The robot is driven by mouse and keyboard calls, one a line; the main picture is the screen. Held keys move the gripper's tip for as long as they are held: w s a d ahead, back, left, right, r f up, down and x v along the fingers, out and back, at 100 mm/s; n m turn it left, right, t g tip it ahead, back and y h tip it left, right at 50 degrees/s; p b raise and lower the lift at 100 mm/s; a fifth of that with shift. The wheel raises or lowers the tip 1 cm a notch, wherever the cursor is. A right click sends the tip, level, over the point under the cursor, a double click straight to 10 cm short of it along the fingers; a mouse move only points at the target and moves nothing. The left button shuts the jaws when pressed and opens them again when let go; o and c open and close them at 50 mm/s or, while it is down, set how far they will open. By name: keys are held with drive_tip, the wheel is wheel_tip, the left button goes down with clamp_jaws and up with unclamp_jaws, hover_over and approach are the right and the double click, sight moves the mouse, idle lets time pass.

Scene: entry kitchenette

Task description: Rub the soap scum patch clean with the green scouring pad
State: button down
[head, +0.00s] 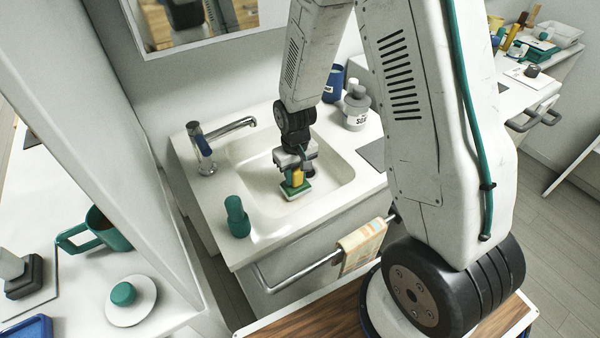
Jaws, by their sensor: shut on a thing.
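My gripper (294,170) reaches down into the white sink basin (262,158). It is shut on the green scouring pad (296,190), which has a green top and a pale lower edge. The pad is low in the basin, toward its front right; I cannot tell whether it touches the basin floor. A yellow part shows between the gripper and the pad. I cannot make out the soap scum patch; the pad and gripper may hide it.
A faucet (222,133) stands at the sink's left and a green bottle (237,217) at its front left corner. A grey soap bottle (356,108) and a blue cup (332,84) stand behind right. A towel (362,246) hangs on the front rail.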

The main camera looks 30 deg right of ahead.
drive_tip(key=shift+a, duration=0.8)
drive_tip(key=shift+d, duration=0.1)
drive_tip(key=shift+d, duration=1.2)
drive_tip(key=shift+a, duration=1)
drive_tip(key=shift+d+f, duration=0.1)
drive_tip(key=shift+d, duration=0.85)
drive_tip(key=shift+d, duration=0.15)
